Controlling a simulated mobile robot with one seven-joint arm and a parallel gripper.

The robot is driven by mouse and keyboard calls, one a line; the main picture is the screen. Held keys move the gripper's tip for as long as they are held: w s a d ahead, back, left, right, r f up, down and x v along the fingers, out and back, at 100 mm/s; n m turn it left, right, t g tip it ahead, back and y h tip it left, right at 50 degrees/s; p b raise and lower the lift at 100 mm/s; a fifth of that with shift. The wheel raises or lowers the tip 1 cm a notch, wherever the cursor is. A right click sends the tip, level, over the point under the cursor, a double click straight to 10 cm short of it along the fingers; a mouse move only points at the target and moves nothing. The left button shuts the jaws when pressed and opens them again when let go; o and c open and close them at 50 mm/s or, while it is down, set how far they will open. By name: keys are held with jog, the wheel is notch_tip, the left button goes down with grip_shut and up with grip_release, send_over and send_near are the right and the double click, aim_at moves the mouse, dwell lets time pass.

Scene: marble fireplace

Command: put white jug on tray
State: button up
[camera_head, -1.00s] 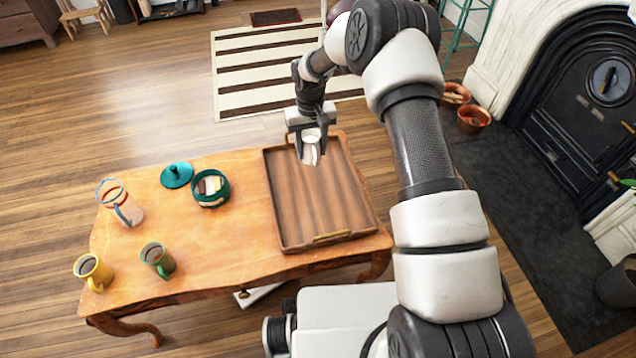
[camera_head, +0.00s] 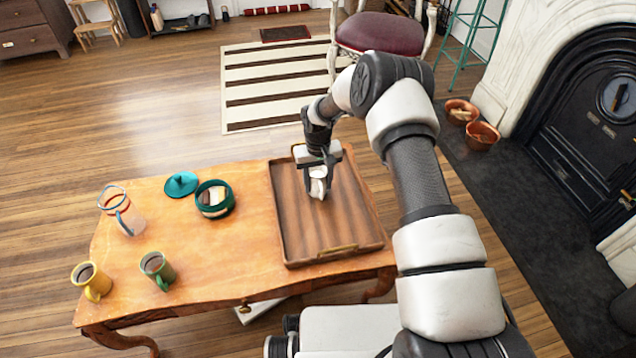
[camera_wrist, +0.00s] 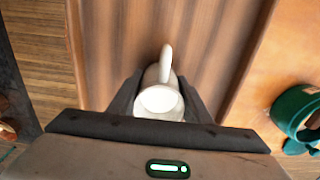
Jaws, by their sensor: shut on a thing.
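The white jug (camera_head: 318,181) is between the fingers of my gripper (camera_head: 319,184), over the far half of the brown wooden tray (camera_head: 290,222). My gripper is shut on the jug. In the wrist view the jug (camera_wrist: 160,100) appears between my dark fingers (camera_wrist: 159,98), with its handle pointing up the picture and the tray (camera_wrist: 205,40) beneath. I cannot tell whether the jug's base touches the tray. The tray lies on the right part of the wooden table.
On the table left of the tray are a green pot (camera_head: 215,199), a teal lid (camera_head: 181,184), a glass pitcher (camera_head: 130,220), a yellow mug (camera_head: 91,281) and a green mug (camera_head: 157,269). The near part of the tray is clear.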

jog(key=o, duration=1.3)
jog(key=shift+f, duration=0.15)
jog(key=shift+o, duration=0.2)
